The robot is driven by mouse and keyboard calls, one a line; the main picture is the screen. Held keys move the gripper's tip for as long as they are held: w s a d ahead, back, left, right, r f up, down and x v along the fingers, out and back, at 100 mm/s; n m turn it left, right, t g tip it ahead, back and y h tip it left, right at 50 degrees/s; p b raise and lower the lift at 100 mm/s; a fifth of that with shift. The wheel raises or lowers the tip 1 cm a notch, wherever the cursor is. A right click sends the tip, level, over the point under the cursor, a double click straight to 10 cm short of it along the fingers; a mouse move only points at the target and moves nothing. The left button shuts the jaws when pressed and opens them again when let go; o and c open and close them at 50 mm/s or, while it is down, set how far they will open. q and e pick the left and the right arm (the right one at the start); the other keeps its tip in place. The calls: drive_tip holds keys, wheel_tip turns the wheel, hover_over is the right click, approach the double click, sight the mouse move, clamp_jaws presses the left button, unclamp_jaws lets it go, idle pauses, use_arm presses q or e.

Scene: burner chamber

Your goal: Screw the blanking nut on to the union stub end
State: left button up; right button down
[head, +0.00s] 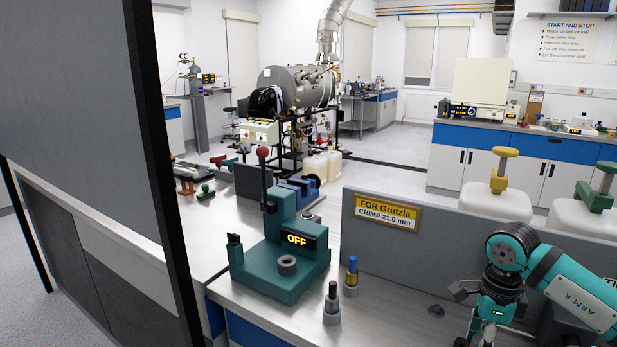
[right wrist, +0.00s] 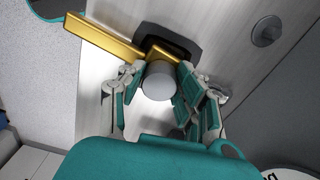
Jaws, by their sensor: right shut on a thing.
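My right gripper (right wrist: 160,82) is shut on a grey round-ended piece (right wrist: 158,84), which looks like the blanking nut. Its face points at the wrist camera. Right behind it is a brass fitting with a long flat bar (right wrist: 105,38), probably the union stub, at a dark block (right wrist: 168,40). The grey piece overlaps the brass in this view, and I cannot tell whether they touch or are threaded. In the head view my right arm comes in at the lower right, and its gripper is mostly cut off by the bottom edge. My left gripper is not in view.
A green press (head: 275,260) reading OFF stands on the bench, with two small upright tools (head: 332,303) beside it. A grey panel (head: 420,240) runs behind my right arm. A tall grey partition (head: 85,90) blocks the left.

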drive_tip(key=m, duration=0.3)
drive_tip(key=shift+s+a+f, duration=0.1)
drive_tip(key=shift+a+f, duration=0.1)
drive_tip(key=shift+f, duration=0.2)
drive_tip(key=shift+m, duration=0.3)
drive_tip(key=m+p, duration=0.1)
drive_tip(key=m, duration=0.2)
drive_tip(key=shift+r, duration=0.1)
drive_tip(key=c, duration=0.8)
unclamp_jaws()
drive_tip(key=shift+m, duration=0.3)
drive_tip(key=shift+c, duration=0.2)
drive_tip(key=shift+d, duration=0.15)
